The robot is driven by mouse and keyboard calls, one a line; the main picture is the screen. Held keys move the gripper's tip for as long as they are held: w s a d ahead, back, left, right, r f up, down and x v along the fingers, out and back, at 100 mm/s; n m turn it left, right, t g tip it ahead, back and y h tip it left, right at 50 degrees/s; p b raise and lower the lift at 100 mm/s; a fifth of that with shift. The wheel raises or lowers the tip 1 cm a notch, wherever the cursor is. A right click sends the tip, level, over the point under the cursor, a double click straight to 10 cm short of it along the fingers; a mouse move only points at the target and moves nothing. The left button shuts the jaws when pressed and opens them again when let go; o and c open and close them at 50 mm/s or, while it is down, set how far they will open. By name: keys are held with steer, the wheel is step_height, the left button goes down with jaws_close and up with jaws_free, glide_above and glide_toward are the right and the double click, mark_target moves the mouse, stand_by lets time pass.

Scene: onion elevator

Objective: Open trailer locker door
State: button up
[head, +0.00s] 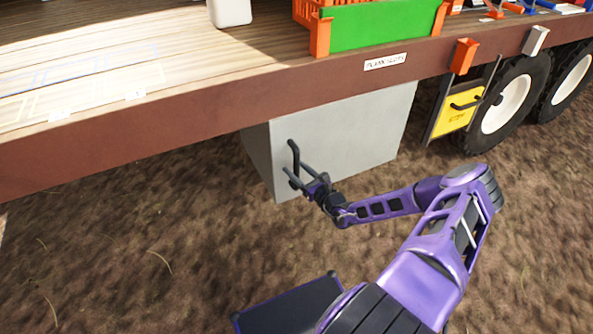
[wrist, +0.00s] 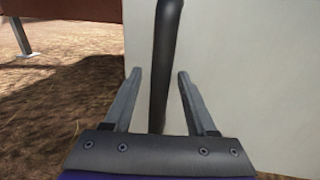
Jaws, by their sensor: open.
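The trailer locker is a grey box under the trailer bed, and its door (head: 345,128) is the light grey front face, which looks closed. It also fills the right of the wrist view (wrist: 250,70). A dark upright bar handle (head: 293,155) sits near the door's left edge. In the wrist view the handle (wrist: 165,60) runs down between the two fingers. My gripper (head: 297,178) is open at the lower part of the handle. In the wrist view my gripper (wrist: 157,90) has a finger on each side of the handle, with gaps showing. The handle's lower end is hidden behind the gripper body.
The brown trailer edge (head: 200,105) overhangs the locker. On the wooden bed stand a green and orange crate (head: 380,24) and a white container (head: 229,12). A yellow panel (head: 456,110) and wheels (head: 507,104) are at right. The brown ground in front is clear apart from my arm.

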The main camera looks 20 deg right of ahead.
jaws_close()
stand_by(0.3)
stand_by(1.1)
